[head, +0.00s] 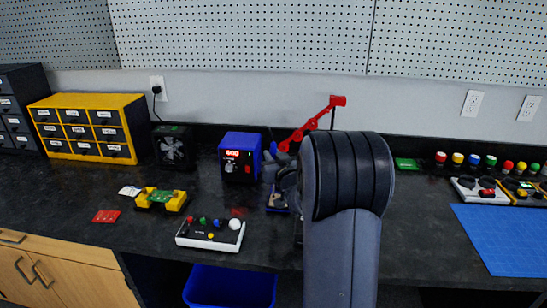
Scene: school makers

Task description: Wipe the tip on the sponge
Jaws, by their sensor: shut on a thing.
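My arm covers the middle right of the head view, and my gripper (285,180) is only partly visible at its left edge. It is shut on a blue-handled tool, seemingly the soldering iron (270,164), above a small blue stand (278,201) on the bench. The iron's tip is too small and hidden to make out. The sponge cannot be clearly told apart; a small tan patch shows low at the stand. Whether the tip touches anything cannot be told. The blue soldering station (240,157) with a lit red display stands just left.
A red jointed arm (312,125) rises behind my gripper. A black fan box (174,148), a yellow holder with a green board (161,199) and a white button panel (210,235) are left. A blue mat (505,238) lies right. A blue bin (230,287) is below the bench edge.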

